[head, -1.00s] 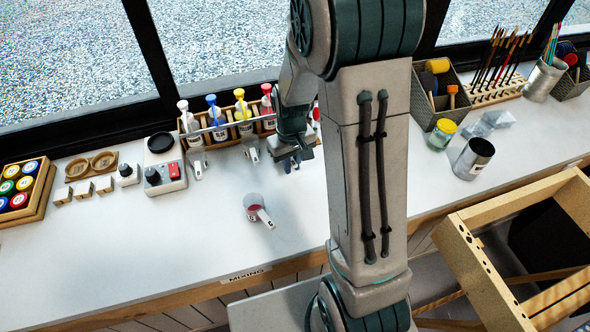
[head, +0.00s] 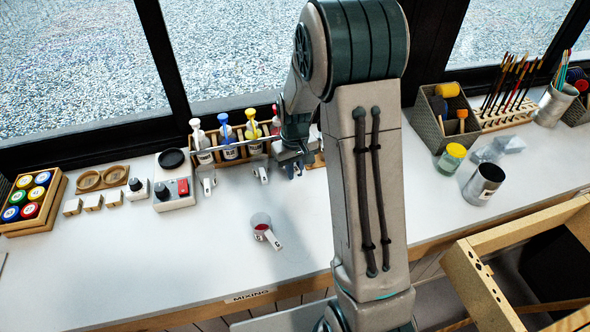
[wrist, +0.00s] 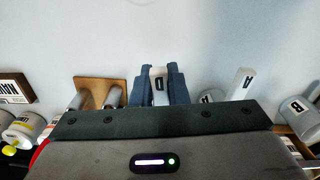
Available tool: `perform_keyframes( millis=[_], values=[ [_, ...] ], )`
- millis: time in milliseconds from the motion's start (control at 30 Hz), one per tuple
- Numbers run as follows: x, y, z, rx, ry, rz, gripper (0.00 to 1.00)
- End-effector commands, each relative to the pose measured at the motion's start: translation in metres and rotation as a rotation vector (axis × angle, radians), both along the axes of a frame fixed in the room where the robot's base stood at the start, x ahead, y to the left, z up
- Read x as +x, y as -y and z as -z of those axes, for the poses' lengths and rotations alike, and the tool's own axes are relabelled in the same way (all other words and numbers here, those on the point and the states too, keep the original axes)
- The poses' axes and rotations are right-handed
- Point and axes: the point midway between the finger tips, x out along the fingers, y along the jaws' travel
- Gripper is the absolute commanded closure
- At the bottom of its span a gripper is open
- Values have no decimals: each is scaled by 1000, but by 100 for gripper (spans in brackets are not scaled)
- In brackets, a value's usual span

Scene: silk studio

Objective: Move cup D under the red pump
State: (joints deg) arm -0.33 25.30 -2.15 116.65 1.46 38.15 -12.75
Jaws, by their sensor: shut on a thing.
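The red pump (head: 276,112) stands at the right end of the visible pump row in the head view, partly hidden by my arm. My gripper (head: 292,170) is low in front of the rack, close to the red pump. In the wrist view, my gripper (wrist: 161,84) is shut on a pale cup handle (wrist: 160,74). Its dark letter is too small to read, so I cannot confirm it is cup D. The cup's body is mostly hidden, and I cannot tell whether it touches the table. Handle A (wrist: 243,83) and cup B (wrist: 297,107) are to the right.
White, blue and yellow pumps stand left of the red one. Cups stand before the rack (head: 207,183) and left of my gripper (head: 261,173). A cup with red contents (head: 261,221) sits on the open table. A scale (head: 174,185) is further left.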

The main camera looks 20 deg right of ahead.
Motion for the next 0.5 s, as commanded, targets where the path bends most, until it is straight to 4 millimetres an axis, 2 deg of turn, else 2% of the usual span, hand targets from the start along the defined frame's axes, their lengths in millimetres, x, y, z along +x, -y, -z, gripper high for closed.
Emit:
perform_keyframes(
  millis=[500],
  values=[
    [0,0,8,0,1,0,100]
  ],
)
